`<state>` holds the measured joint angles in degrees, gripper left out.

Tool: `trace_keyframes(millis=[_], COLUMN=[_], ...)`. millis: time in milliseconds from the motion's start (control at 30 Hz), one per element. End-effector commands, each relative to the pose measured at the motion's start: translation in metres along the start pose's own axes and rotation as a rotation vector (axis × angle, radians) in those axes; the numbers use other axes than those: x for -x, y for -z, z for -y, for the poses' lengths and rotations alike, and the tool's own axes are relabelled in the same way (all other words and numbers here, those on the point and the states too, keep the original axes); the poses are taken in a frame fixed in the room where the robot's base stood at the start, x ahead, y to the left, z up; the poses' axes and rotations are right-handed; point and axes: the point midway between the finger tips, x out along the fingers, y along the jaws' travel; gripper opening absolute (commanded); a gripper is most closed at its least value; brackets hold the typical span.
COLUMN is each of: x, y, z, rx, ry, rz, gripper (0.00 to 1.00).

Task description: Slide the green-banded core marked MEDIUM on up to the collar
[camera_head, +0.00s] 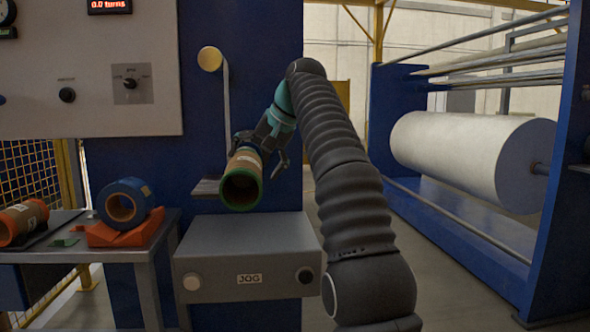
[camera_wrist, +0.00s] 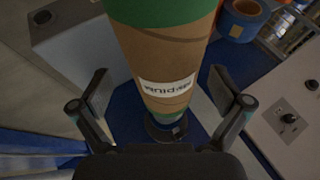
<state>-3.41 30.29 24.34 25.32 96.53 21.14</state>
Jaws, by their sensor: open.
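The green-banded core (camera_head: 241,186) is a brown tube with its open end towards the head camera and a green band around that end. In the wrist view the core (camera_wrist: 170,55) carries a white label, upside down and hard to read. Its far end sits at a dark round part (camera_wrist: 166,130) that may be the collar; whether they touch I cannot tell. In the wrist view my gripper (camera_wrist: 162,98) is open, one finger on each side of the core, with gaps showing.
A grey JOG box (camera_head: 215,262) stands below the core. At left, a bench holds a blue roll (camera_head: 125,201) on an orange cradle (camera_head: 108,236) and an orange-banded core (camera_head: 22,222). A large white roll (camera_head: 470,155) hangs in the blue frame at right.

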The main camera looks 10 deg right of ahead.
Motion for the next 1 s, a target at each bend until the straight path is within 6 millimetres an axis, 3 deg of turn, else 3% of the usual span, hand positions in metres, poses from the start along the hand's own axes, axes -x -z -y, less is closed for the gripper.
trace_keyframes(millis=[233, 800, 1000], x=[0.009, 0.058, 0.065], y=[-0.009, -0.044, -0.047], z=[-0.009, -0.065, -0.072], rx=[-0.001, -0.001, 0.008], ry=[0.000, -0.001, 0.002], rz=[0.000, -0.001, -0.010], gripper=[1.00, 1.00, 1.00])
